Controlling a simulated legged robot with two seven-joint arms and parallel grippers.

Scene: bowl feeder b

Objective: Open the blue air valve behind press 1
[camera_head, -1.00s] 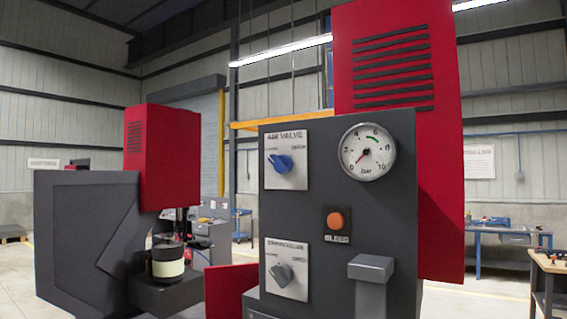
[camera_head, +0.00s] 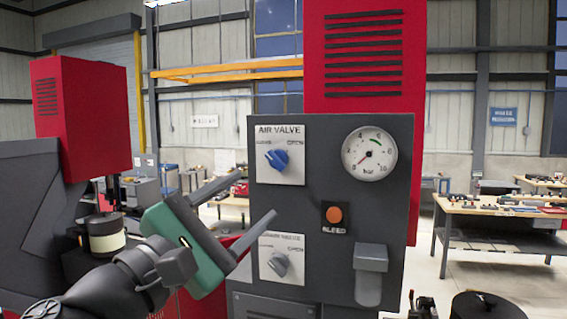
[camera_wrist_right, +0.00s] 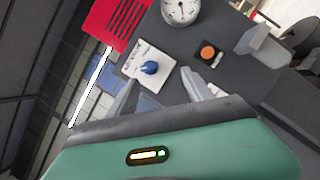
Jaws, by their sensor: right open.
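The blue air valve knob (camera_head: 277,159) sits on a white plate marked AIR VALVE, at the upper left of the dark panel (camera_head: 330,190). Its pointer is turned toward the upper left, the label side away from OPEN. My right gripper (camera_head: 254,200) has a green body and two grey fingers. It is open and empty, left of and below the knob, apart from it. In the right wrist view the knob (camera_wrist_right: 149,67) appears ahead of the spread fingers. My left gripper is not in view.
The panel also holds a gauge (camera_head: 369,154) with its needle near 0, an orange bleed button (camera_head: 334,214), a lower grey knob (camera_head: 279,263) and a protruding grey handle (camera_head: 370,272). A red machine (camera_head: 82,115) stands left. Workbenches (camera_head: 500,222) stand behind right.

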